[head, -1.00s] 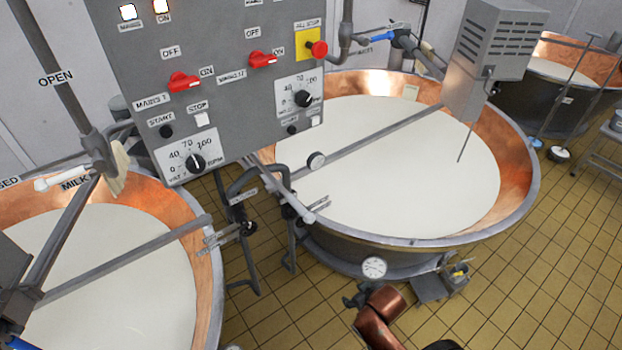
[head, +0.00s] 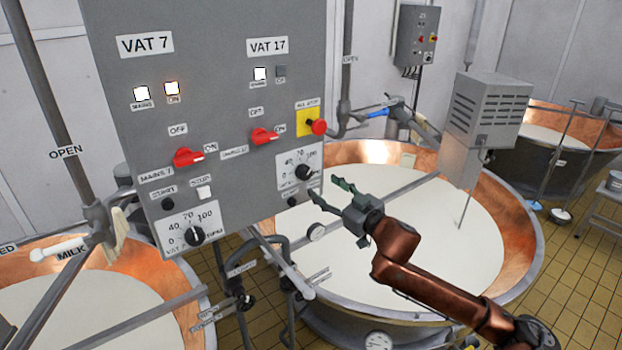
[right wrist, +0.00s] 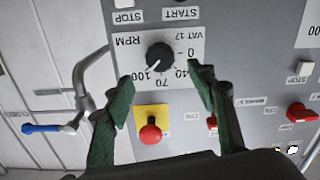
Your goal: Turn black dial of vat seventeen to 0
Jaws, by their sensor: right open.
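The black dial of vat 17 (head: 303,172) sits on a white scale plate on the right side of the grey control panel. It also shows in the right wrist view (right wrist: 159,56), upside down, with its white mark pointing toward the 100 end, away from 0. My right gripper (head: 324,188) is open and empty, just in front and to the right of the dial in the head view. In the right wrist view its green fingers (right wrist: 160,76) spread either side below the dial, apart from it. My left gripper is not in view.
A red stop button (head: 319,127) on a yellow plate and a red switch (head: 264,136) sit near the dial. The vat 7 dial (head: 194,236) is at lower left. Pipes and a white-filled copper vat (head: 440,215) lie below and right.

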